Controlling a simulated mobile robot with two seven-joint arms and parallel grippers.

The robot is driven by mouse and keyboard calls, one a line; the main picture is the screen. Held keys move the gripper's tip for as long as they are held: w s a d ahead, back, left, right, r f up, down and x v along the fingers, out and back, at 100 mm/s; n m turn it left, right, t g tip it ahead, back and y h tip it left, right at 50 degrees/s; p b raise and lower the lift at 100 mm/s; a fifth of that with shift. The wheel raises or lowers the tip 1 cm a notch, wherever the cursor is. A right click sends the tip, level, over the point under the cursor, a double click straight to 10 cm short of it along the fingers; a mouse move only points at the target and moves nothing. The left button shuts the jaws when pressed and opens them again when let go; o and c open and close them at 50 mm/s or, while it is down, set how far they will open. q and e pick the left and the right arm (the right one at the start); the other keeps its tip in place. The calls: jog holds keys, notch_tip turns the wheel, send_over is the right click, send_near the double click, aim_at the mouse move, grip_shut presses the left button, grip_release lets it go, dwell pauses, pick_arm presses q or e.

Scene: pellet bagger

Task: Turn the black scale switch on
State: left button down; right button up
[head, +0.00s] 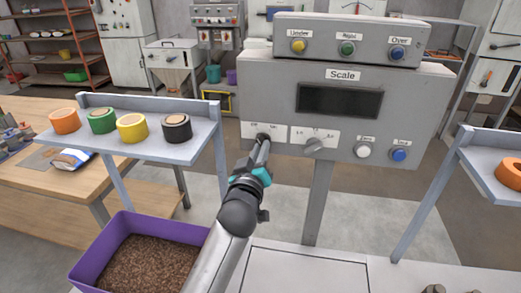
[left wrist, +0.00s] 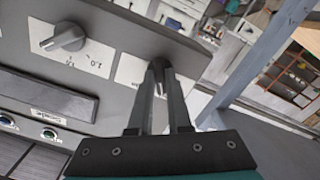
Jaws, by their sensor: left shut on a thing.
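The grey scale panel (head: 420,90) carries a white label plate on its lower left, where the black scale switch (head: 264,136) sits. My left gripper (head: 262,142) reaches up to that switch and is shut on it. In the left wrist view the fingers (left wrist: 160,75) close around the dark switch, which is mostly hidden between them. I cannot tell which way the switch points. The dark scale display (head: 340,100) shows no lit digits. My right gripper is not in view.
A grey knob (head: 316,145) sits just right of the switch, with white (head: 362,151) and blue (head: 399,154) buttons beyond. A shelf (head: 150,150) with coloured rolls stands left. A purple bin (head: 90,262) of brown pellets stands below left.

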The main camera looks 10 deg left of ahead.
pick_arm(q)
jog(key=m+p, duration=0.3)
jog(key=m, duration=0.8)
jog(key=shift+a+m, duration=0.15)
jog(key=shift+m, duration=0.15)
dwell(0.5)
jog(key=c, duration=0.9)
grip_release()
jog(key=shift+o, duration=0.2)
jog(key=shift+s, duration=0.1)
jog(key=s+b, duration=0.1)
jog(key=s, duration=1.4)
